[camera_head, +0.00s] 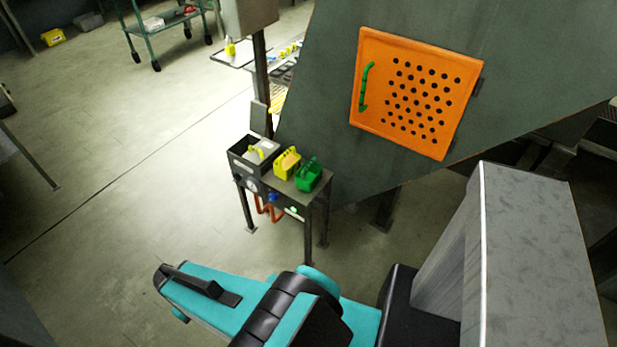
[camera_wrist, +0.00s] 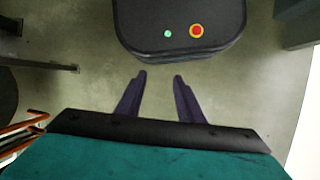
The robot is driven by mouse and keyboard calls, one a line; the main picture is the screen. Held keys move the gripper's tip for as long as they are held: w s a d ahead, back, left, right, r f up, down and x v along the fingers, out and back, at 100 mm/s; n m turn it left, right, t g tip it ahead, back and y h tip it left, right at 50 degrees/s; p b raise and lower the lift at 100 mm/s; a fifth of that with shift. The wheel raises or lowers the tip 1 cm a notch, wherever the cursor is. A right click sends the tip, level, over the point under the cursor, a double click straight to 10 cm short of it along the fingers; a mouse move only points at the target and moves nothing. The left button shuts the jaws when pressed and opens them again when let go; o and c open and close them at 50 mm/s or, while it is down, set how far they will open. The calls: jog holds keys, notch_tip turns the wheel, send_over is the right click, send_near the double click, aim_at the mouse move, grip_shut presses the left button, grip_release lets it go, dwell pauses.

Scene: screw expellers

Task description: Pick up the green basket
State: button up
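The green basket (camera_head: 308,175) stands at the right end of a small dark stand (camera_head: 296,189) in the head view, beside a yellow basket (camera_head: 287,163). The green basket does not show in the wrist view. My gripper (camera_wrist: 159,76) points down over the floor in the wrist view, its two dark fingers apart with nothing between them. In the head view my teal and black arm is at the bottom, well apart from the stand, and the gripper fingers cannot be made out there.
A dark box (camera_head: 240,160) sits at the stand's left end. A large grey machine with an orange perforated panel (camera_head: 414,93) rises behind and right of the stand. A green trolley (camera_head: 165,25) is at the far left. Open floor (camera_head: 130,190) lies left of the stand.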

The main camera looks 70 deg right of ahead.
jog(key=w+d+r+m+t, duration=0.1)
jog(key=w+d+r+m, duration=0.15)
jog(key=d, duration=0.45)
jog(key=w+d+r+m, duration=0.2)
jog(key=w+d+r, duration=0.15)
jog(key=d, duration=0.35)
jog(key=m+h, duration=0.4)
jog(key=m, duration=0.8)
send_near(308, 164)
notch_tip(308, 164, up, 3)
jog(key=a, duration=0.1)
jog(key=shift+w+f, duration=0.15)
jog(key=shift+w, duration=0.1)
jog(key=shift+f, duration=0.15)
jog(key=p+x, duration=0.2)
jog(key=x, duration=0.6)
jog(key=shift+f, duration=0.2)
jog(key=shift+d+f+p, duration=0.1)
jog(key=shift+d+p, duration=0.1)
jog(key=shift+p, duration=0.15)
